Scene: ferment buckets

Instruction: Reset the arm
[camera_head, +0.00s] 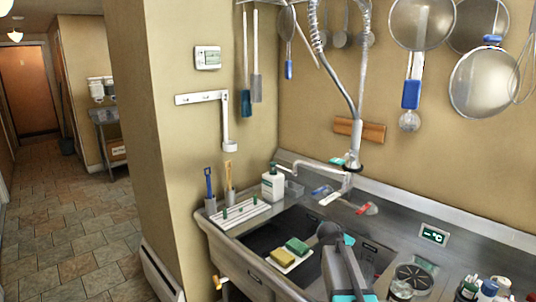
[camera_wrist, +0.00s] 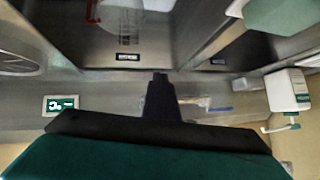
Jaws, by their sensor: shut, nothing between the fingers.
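My arm (camera_head: 345,268) shows in the head view, dark grey with teal bands, reaching over the steel sink at the lower middle. In the wrist view my gripper (camera_wrist: 160,84) is a dark shape whose fingers are together at the middle, with nothing held. Its fingertips are hard to make out in the head view. The sink counter lies behind the fingers in the wrist view, and they appear clear of any object.
A yellow sponge and a green sponge (camera_head: 297,246) lie on a white board over the left basin. A soap bottle (camera_head: 273,184) stands at the back left. A faucet (camera_head: 322,167) and a hanging spray hose (camera_head: 353,150) are behind my arm. Small bottles (camera_head: 488,288) stand at right.

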